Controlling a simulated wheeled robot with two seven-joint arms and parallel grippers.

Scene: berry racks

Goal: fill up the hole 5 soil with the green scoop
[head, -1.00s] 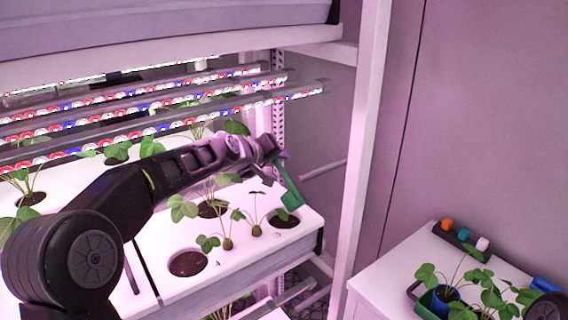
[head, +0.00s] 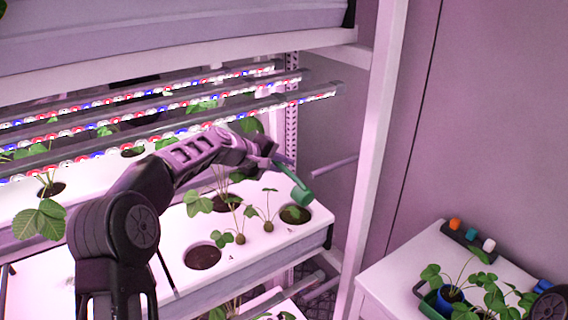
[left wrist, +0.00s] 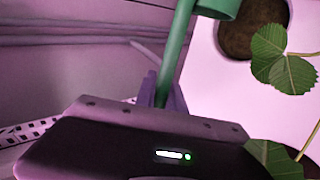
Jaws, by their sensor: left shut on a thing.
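My left gripper (head: 270,164) is shut on the handle of a green scoop (head: 296,186), above the right end of the white planting tray (head: 276,243). The scoop also shows in the left wrist view (left wrist: 178,45), its head at the top edge. The scoop hangs tilted down toward a soil-filled hole (head: 295,214) at the tray's right end, with a leaf over it. That hole also shows in the left wrist view (left wrist: 252,30). Another soil-filled hole (head: 202,256) is at the front. I cannot read which hole is number 5. My right gripper is not in view.
Two seedlings with small root plugs (head: 268,226) stand on the tray between the holes. Light bars (head: 240,108) run above, and a rack post (head: 375,150) stands to the right. A white table (head: 400,262) holds potted plants (head: 462,290) and coloured items (head: 470,236).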

